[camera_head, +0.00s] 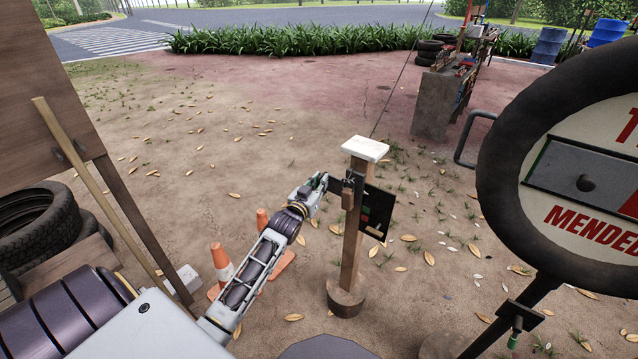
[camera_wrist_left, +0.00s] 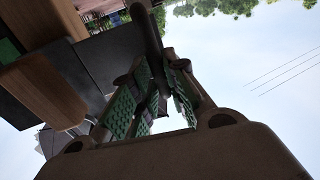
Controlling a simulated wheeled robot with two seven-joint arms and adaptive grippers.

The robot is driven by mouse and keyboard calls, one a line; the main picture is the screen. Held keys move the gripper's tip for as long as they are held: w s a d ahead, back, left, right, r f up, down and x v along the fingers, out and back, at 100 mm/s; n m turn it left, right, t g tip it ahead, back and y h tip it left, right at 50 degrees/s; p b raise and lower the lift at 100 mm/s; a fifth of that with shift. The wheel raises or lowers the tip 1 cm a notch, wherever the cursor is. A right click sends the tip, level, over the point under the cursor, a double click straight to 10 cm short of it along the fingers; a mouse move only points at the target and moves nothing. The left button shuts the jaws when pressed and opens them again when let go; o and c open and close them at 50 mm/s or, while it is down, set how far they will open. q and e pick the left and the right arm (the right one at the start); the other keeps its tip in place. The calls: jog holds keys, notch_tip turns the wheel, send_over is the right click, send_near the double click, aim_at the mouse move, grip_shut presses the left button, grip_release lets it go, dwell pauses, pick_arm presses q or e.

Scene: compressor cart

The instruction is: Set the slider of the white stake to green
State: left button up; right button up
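The white stake is a wooden post (camera_head: 350,255) with a white cap (camera_head: 365,149) and a round wooden base (camera_head: 346,297). A dark panel (camera_head: 383,206) on its right side bears small green and red patches. I cannot tell where the slider stands on it. My left gripper (camera_head: 328,184) is at the post's left side, level with the panel. In the left wrist view its green-padded fingers (camera_wrist_left: 158,72) converge around a dark rod (camera_wrist_left: 147,30); whether they grip it is unclear. My right gripper is out of view.
Orange cones (camera_head: 221,265) stand below my left arm. A round tire sign (camera_head: 505,170) is close on the right. A wooden board (camera_head: 50,70) and tires (camera_head: 40,222) are on the left. Leafy ground behind the stake is open.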

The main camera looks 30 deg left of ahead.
pick_arm(q)
jog(key=shift+a, duration=0.15)
grip_shut()
jog(key=shift+f, duration=0.25)
notch_tip(320, 180, down, 7)
jog(key=shift+a+r+b, duration=0.1)
jog(key=shift+b, duration=0.45)
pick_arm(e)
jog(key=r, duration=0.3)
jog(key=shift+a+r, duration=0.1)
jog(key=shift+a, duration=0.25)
pick_arm(q)
jog(key=o, duration=0.7)
grip_release()
jog(key=shift+s+a, duration=0.1)
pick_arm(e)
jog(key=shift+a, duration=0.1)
pick_arm(q)
jog(key=shift+r, duration=0.1)
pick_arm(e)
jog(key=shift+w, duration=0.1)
pick_arm(q)
jog(key=shift+d, duration=0.2)
